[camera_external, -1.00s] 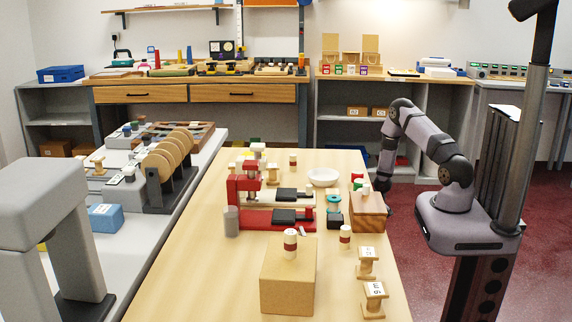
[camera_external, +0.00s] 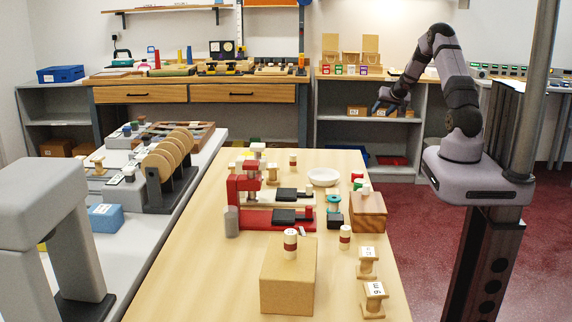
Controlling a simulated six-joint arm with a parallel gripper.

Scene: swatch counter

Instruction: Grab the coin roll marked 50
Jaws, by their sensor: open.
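Several white rolls with a dark red band stand on the wooden table; their markings are too small to read, so I cannot tell which is marked 50. One roll (camera_external: 290,243) stands upright on a cardboard-coloured box (camera_external: 287,284). Another roll (camera_external: 345,236) stands on the table to the right of that box. A third roll (camera_external: 293,162) stands near the far end. My gripper (camera_external: 378,104) is open and raised beyond the table's right side, well apart from all the rolls. Its fingers are small and dark in this view.
A red press-like device (camera_external: 244,204) stands mid-table. A white bowl (camera_external: 323,177), a wooden block (camera_external: 369,211) and wooden spools (camera_external: 374,299) stand along the right. The table's near left part is bare. A grey counter (camera_external: 128,240) runs along the left.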

